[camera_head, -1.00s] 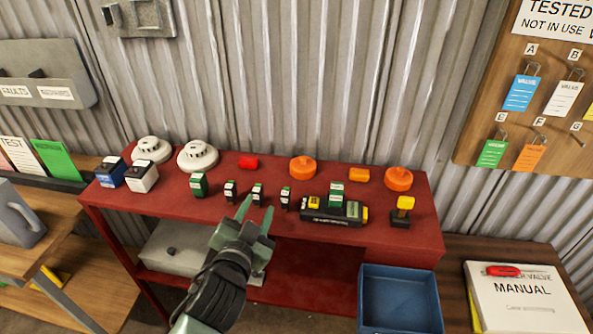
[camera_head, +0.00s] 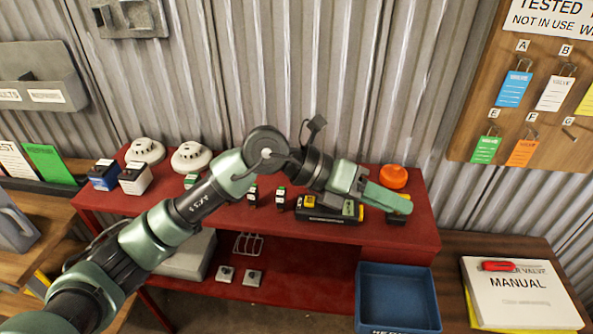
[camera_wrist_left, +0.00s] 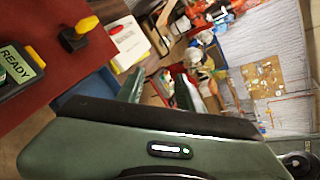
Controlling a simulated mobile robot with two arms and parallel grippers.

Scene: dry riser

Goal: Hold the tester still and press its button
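The tester, a black device with yellow parts (camera_head: 322,214), lies on the red bench (camera_head: 290,232), partly hidden behind my left arm in the head view. The left wrist view shows a black device with a green panel reading READY (camera_wrist_left: 15,66) at its left edge. My left gripper (camera_head: 408,204) is above the bench, over the tester's right end and a black block with a yellow knob (camera_wrist_left: 80,34). In the left wrist view its fingers (camera_wrist_left: 160,82) are apart with nothing between them. Contact with the tester cannot be told. My right gripper is out of view.
Two white detectors (camera_head: 190,157), blue and white batteries (camera_head: 135,178) and an orange cap (camera_head: 393,176) stand on the bench. A blue bin (camera_head: 397,268) is in front on the right, beside a manual (camera_head: 520,295) with a red tool on it. A tag board (camera_head: 560,150) hangs at right.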

